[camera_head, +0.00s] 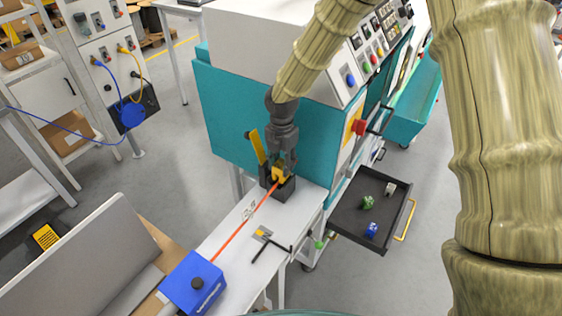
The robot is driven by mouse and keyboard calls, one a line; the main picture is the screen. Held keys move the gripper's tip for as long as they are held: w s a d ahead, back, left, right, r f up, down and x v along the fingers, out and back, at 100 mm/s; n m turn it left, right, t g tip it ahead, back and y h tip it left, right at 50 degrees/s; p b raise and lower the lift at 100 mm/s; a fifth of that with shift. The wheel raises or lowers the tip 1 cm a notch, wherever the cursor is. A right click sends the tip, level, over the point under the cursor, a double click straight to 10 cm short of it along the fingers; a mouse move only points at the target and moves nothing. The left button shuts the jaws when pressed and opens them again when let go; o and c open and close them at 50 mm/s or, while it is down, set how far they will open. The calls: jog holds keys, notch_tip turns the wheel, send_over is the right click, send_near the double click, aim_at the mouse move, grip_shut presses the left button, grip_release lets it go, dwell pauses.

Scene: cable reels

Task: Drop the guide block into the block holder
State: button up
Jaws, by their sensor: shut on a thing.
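My gripper (279,168) points down over a small black fixture (284,190) on the white bench. It is shut on a small yellow piece (279,175), which seems to be the guide block. The piece is low at the top of the black fixture, which looks like the block holder. I cannot tell whether it touches the fixture or sits inside it, as the fingers hide part of it.
An orange cable (232,237) runs from the fixture to a blue box (193,284). A black hex key (265,246) lies on the bench (226,254). A teal machine (228,114) stands close behind. A dark drawer (352,212) at the right holds small green, blue and grey parts.

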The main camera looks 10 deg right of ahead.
jog(key=shift+f+b, duration=0.65)
jog(key=shift+f, duration=0.9)
jog(key=o, duration=1.1)
jog(key=shift+r, duration=0.1)
notch_tip(320, 180, up, 12)
jog(key=shift+f, duration=0.1)
